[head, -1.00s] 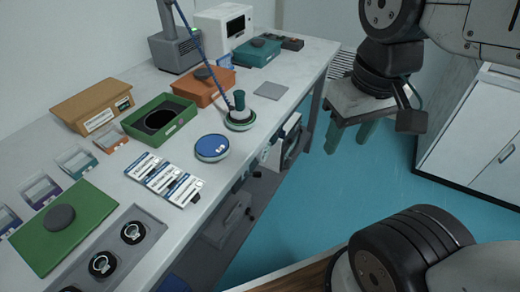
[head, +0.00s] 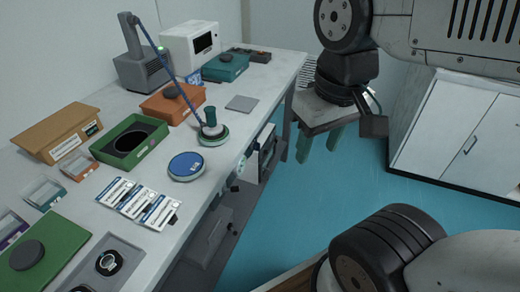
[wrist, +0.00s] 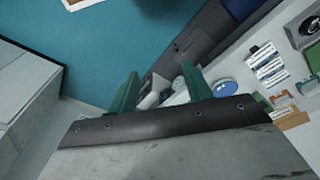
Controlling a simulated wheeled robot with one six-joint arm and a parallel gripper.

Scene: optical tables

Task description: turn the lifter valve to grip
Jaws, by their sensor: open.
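My gripper (head: 321,143) hangs over the floor to the right of the table, its two green fingers apart with nothing between them. In the wrist view the open fingers (wrist: 160,82) point toward the table's front side. The lifter looks to be the green-handled suction cup (head: 212,132) standing on the table, joined by a blue hose (head: 176,83) to a grey unit (head: 141,68) with a green light. A pale fitting (head: 241,166) sits at the table's front edge. I cannot tell which part is the valve or how it is set.
The white table (head: 170,228) holds a blue round disc (head: 186,166), a green open box (head: 128,140), an orange box (head: 172,103) and white labelled packs (head: 138,202). A white cabinet (head: 455,140) stands at right. Blue floor (head: 300,205) between is clear.

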